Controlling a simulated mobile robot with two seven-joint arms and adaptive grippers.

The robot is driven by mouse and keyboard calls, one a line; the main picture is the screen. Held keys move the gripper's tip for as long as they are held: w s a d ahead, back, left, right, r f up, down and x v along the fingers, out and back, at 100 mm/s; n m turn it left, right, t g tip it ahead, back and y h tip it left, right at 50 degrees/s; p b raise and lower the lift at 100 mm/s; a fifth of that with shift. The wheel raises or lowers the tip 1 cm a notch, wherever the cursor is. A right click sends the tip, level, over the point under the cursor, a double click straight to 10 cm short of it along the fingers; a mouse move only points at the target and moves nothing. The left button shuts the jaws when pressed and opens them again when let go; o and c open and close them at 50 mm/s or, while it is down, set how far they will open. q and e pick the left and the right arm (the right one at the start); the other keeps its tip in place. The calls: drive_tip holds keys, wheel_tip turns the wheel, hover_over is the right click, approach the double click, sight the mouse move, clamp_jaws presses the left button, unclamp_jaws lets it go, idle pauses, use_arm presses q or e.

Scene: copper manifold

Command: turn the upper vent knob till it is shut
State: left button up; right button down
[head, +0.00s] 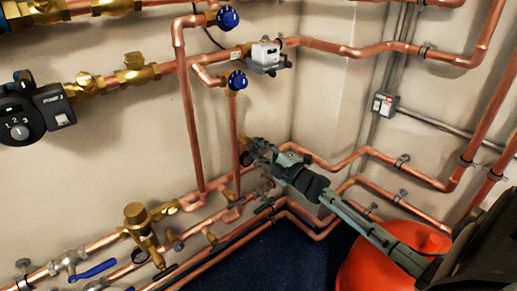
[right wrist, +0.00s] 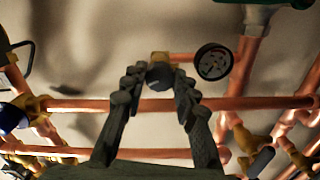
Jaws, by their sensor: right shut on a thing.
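My right gripper (head: 258,153) reaches in from the lower right, up to the copper pipes near the wall corner. In the right wrist view its two dark fingers (right wrist: 159,84) close from both sides on a small dark vent knob (right wrist: 159,76). A brass fitting (right wrist: 160,57) shows just behind the knob. In the head view the gripper hides the knob, and its turn position cannot be told. I cannot tell from the frames whether another vent knob sits below it. My left gripper is not in view.
A round dark gauge (right wrist: 213,62) stands close to the right finger in the wrist view. A copper pipe (right wrist: 265,103) crosses behind the fingers. Blue-capped valves (head: 237,80) sit above the gripper. A red-orange rounded object (head: 380,268) lies under my forearm.

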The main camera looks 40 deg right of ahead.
drive_tip(key=shift+m, duration=2.2)
drive_tip(key=c, duration=1.2)
unclamp_jaws()
drive_tip(key=s, duration=0.8)
drive_tip(key=s+d, duration=0.1)
drive_tip(key=s, duration=0.3)
